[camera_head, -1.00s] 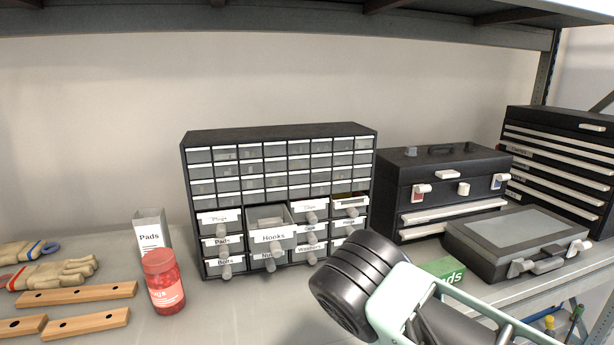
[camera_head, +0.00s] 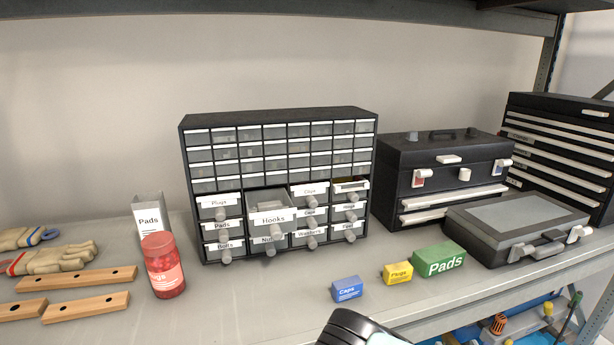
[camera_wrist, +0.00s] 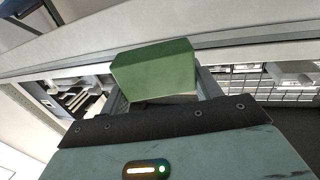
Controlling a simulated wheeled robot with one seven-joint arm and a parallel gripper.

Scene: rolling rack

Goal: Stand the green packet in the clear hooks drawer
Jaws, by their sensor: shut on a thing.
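The clear Hooks drawer (camera_head: 273,219) is pulled out of the lower part of the small-parts cabinet, its top open and its label facing me. In the wrist view, my gripper (camera_wrist: 160,78) is shut on a plain green packet (camera_wrist: 153,68), which sits between the fingers. The gripper and this packet are out of the head view; only a dark, rounded part of my arm shows at its bottom edge. The packet is apart from the drawer.
The cabinet (camera_head: 278,118) stands at the back of the shelf. Blue Caps (camera_head: 346,289), yellow Plugs (camera_head: 397,273) and green Pads (camera_head: 440,260) boxes lie in front to its right. A red jar (camera_head: 163,265) stands left. Toolboxes (camera_head: 440,180) fill the right.

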